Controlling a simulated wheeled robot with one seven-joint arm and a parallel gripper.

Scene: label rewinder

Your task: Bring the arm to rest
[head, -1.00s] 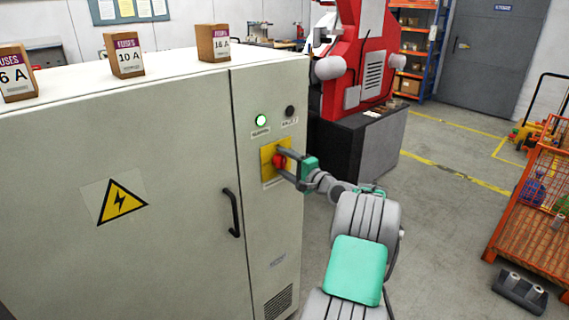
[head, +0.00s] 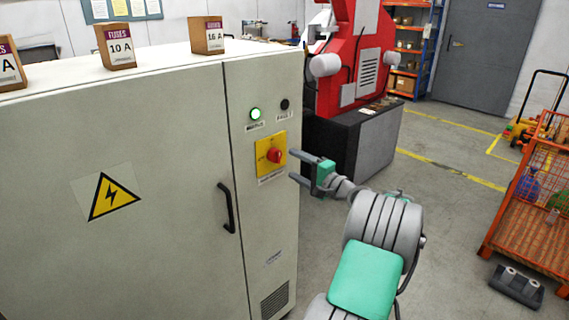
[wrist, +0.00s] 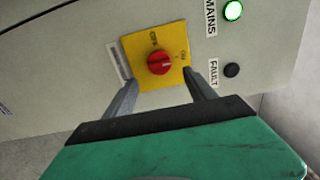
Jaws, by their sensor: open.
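My gripper (head: 305,171) is open and empty in the head view, just right of the cabinet's front edge and apart from the red switch. In the wrist view my two fingers (wrist: 158,95) stand spread, with the red rotary knob (wrist: 161,62) showing beyond and between them. The knob (head: 276,156) sits on a yellow plate (head: 264,145) on the cabinet front. In the wrist view the knob's pointer looks turned toward the ON mark. The green mains lamp (head: 256,114) is lit, and the fault lamp (head: 284,104) is dark.
The grey cabinet (head: 160,130) fills the left, with fuse boxes (head: 117,46) on top and a black door handle (head: 227,208). A red machine (head: 355,60) stands behind on a dark base. An orange cage cart (head: 530,210) is at right. Open floor lies between.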

